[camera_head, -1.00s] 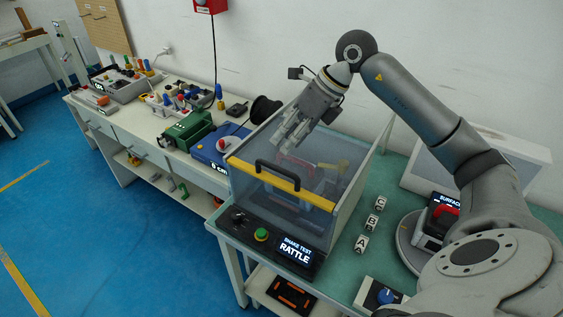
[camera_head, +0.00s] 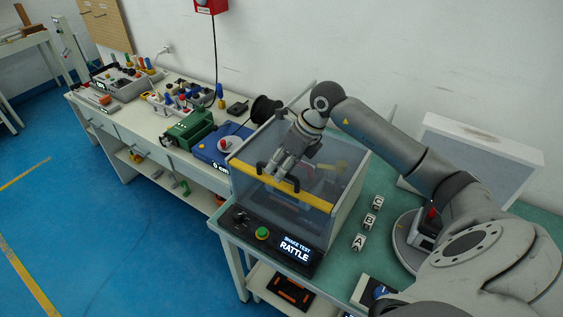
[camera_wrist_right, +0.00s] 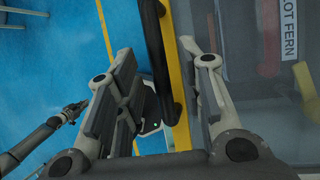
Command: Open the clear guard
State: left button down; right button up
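The clear guard (camera_head: 335,200) is a see-through cover with a yellow front bar (camera_head: 308,199) and a black handle (camera_head: 278,179). It is down over the shake test machine, whose display reads RATTLE. My right gripper (camera_head: 279,178) is at the handle, above the yellow bar. In the right wrist view, the gripper (camera_wrist_right: 165,95) is open, with the black handle (camera_wrist_right: 157,60) and yellow bar (camera_wrist_right: 179,80) between its fingers. I cannot tell whether a finger touches the handle.
The control panel has a green button (camera_head: 262,233) and a display (camera_head: 295,250). Lettered cubes (camera_head: 370,221) stand on the green table to the right. A blue device (camera_head: 214,150) and a green device (camera_head: 188,131) stand on the bench to the left.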

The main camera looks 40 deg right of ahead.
jog(key=shift+f, duration=0.1)
jog(key=shift+c, duration=0.2)
grip_shut()
